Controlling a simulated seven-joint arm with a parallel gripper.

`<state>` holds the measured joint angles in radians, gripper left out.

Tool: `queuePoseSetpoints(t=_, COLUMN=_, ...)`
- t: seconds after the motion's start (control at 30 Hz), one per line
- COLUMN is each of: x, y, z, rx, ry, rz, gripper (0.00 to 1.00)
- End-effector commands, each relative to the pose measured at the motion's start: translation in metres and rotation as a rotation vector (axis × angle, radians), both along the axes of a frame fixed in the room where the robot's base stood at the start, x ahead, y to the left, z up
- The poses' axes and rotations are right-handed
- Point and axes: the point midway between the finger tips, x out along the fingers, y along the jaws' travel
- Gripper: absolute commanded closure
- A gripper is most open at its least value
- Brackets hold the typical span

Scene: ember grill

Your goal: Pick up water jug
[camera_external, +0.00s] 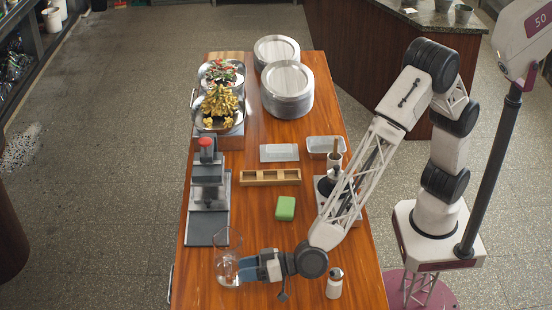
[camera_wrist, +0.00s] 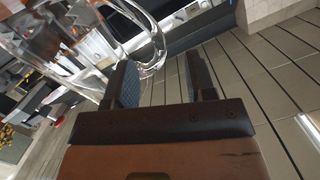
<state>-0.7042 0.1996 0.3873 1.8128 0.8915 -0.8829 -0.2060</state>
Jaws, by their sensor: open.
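The water jug (camera_external: 228,245) is clear glass and stands upright near the front left edge of the wooden table. In the wrist view the jug (camera_wrist: 65,35) fills the upper left, and its curved glass handle shows near the fingers. My gripper (camera_external: 243,270) is low over the table, right beside the jug on its right. In the wrist view my gripper (camera_wrist: 158,80) has its two dark fingers apart, with a gap between them. The handle's lower loop lies just ahead of or at the gap; I cannot tell whether it is between the fingers.
A white-bodied shaker (camera_external: 334,284) stands right of my wrist. A green block (camera_external: 285,208) lies behind my arm. A black press with a red knob (camera_external: 206,146) stands behind the jug. Stacked plates (camera_external: 287,88) and food bowls (camera_external: 219,105) are at the far end.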

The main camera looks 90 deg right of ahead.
Motion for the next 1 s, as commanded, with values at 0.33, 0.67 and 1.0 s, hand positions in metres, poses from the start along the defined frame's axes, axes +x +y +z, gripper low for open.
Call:
queuePoseSetpoints(t=0.33, x=0.011, y=0.000, z=-0.004, rx=-0.001, ry=0.001, rz=0.000, gripper=0.50)
queuePoseSetpoints(t=0.67, x=0.041, y=0.001, z=-0.010, rx=0.000, ry=0.000, rz=-0.001, gripper=0.50)
queuePoseSetpoints(t=1.0, x=0.051, y=0.002, z=-0.011, rx=0.000, ry=0.001, rz=0.000, gripper=0.50)
